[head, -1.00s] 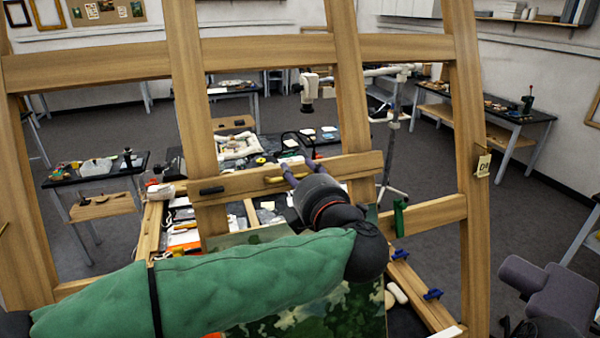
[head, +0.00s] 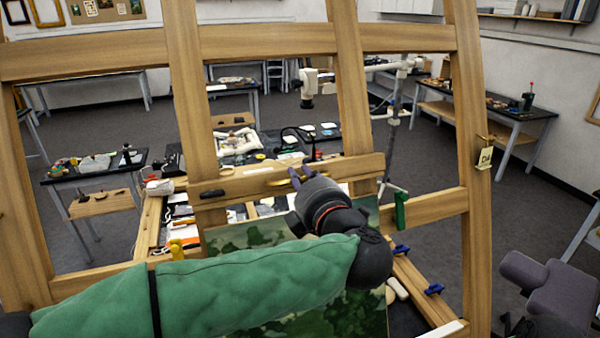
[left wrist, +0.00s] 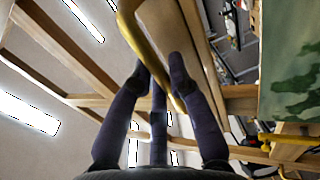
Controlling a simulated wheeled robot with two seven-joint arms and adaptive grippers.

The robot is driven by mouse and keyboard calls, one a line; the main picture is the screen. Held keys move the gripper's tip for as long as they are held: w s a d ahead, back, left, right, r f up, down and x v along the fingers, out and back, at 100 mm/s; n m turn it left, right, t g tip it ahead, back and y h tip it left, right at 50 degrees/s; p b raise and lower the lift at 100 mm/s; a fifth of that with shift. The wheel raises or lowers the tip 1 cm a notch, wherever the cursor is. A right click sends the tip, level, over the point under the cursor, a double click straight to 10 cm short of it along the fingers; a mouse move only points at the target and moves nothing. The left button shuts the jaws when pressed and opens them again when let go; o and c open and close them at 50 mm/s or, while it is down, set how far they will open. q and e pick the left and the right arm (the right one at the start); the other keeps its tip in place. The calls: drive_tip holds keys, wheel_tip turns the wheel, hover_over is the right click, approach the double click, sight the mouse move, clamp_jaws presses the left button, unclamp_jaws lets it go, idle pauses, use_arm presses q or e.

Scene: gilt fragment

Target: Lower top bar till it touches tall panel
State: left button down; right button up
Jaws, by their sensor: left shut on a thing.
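The top bar (head: 335,172) is a horizontal wooden bar across the easel's uprights, with a curved brass handle (head: 277,183) on its front. My left gripper (head: 298,176) is shut on this handle. The tall panel (head: 240,237), a green landscape painting, stands below the bar, partly hidden behind my green-sleeved arm. A narrow gap shows between the bar and the panel at the left; behind my wrist it is hidden. The panel (left wrist: 288,75) also shows in the left wrist view.
The easel's wooden frame (head: 465,150) surrounds the work, with a fixed upper rail (head: 270,45). A green clamp-like piece (head: 401,210) sits at the right. Blue knobs (head: 434,289) are on the lower rail. A purple-grey shape (head: 550,290) stands at lower right.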

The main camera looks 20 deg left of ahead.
use_arm(q)
drive_tip(key=f+b, duration=0.1)
drive_tip(key=s+f+b, duration=0.1)
drive_tip(key=f, duration=0.1)
drive_tip(key=d+f+b, duration=0.1)
drive_tip(key=f, duration=0.1)
drive_tip(key=shift+s+d, duration=0.1)
drive_tip(key=shift+s, duration=0.3)
drive_tip(key=c, duration=1.1)
unclamp_jaws()
drive_tip(key=shift+c, duration=0.2)
drive_tip(key=shift+r, duration=0.1)
drive_tip(key=f+v, duration=0.1)
drive_tip(key=v, duration=1.1)
drive_tip(key=shift+r, duration=0.4)
